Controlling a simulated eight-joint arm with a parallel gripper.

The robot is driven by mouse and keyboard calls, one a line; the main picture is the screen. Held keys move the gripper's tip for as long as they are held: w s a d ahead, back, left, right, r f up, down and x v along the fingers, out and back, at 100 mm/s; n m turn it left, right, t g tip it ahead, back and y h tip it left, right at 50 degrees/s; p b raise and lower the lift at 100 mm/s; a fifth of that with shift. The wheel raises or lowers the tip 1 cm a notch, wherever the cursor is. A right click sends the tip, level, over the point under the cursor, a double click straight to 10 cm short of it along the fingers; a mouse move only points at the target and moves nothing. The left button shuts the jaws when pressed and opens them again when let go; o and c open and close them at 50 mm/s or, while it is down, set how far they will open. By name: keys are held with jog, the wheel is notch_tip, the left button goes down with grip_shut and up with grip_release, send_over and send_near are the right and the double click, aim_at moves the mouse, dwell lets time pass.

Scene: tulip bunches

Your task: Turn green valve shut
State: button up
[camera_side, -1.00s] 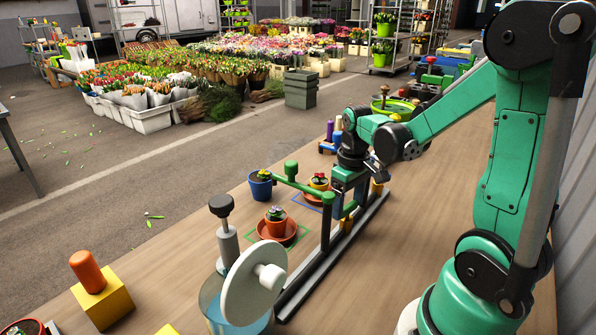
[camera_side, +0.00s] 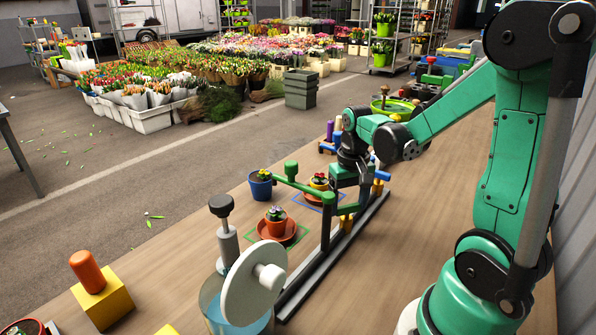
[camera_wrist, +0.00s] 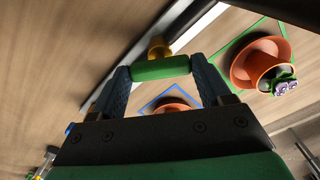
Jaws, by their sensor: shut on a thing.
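The green valve (camera_side: 306,188) stands on the grey rail, its bar-shaped handle reaching left to a raised round knob. In the side view my gripper (camera_side: 340,203) is at the handle's right end, its fingers partly hidden by the wrist. In the wrist view my two dark fingers (camera_wrist: 162,72) are shut on a short green bar of the valve (camera_wrist: 160,68), one finger at each end.
A potted plant on an orange saucer (camera_side: 290,237) sits left of the rail (camera_side: 310,271). A blue pot (camera_side: 261,187) stands close to the handle's knob. A blue valve (camera_side: 381,174) is behind my gripper. A white wheel (camera_side: 240,288) stands in front.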

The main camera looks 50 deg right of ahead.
aim_at(348, 206)
jog(key=m, duration=0.5)
jog(key=shift+m, duration=0.3)
jog(key=m, duration=0.4)
jog(key=shift+m, duration=0.6)
jog(key=o, duration=1.2)
jog(key=shift+o, duration=0.2)
jog(key=shift+r, duration=0.1)
jog(key=shift+r, duration=2.7)
